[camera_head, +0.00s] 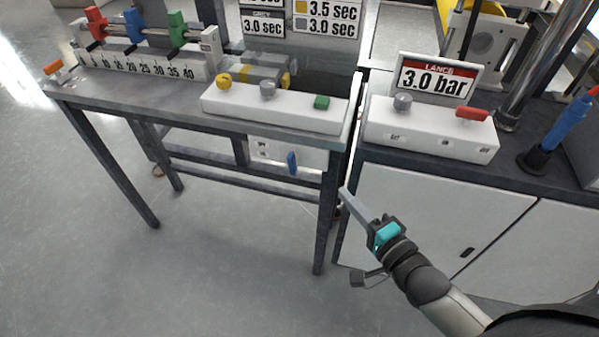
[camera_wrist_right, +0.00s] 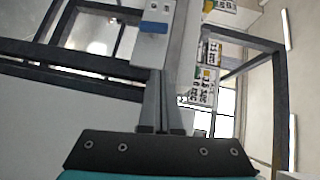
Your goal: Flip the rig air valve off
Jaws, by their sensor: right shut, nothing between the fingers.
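A blue lever (camera_head: 292,163) hangs down on a white valve box (camera_head: 265,151) under the rig table. It looks like the rig air valve, but I cannot read a label on it. In the right wrist view the blue lever (camera_wrist_right: 153,27) is at the top, just ahead and left of the fingertips. My right gripper (camera_head: 344,194) is shut and empty, to the right of the lever and lower in the head view, beside the table's front right leg. Its closed fingers (camera_wrist_right: 170,75) point toward the box and look apart from the lever. My left gripper is not in view.
The table's front right leg (camera_head: 328,215) stands between the gripper and the box in the head view. Above is a white button panel (camera_head: 275,112). A lance box (camera_head: 430,128) with a red lever (camera_head: 472,113) sits on the white cabinet's top at right. Floor in front is clear.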

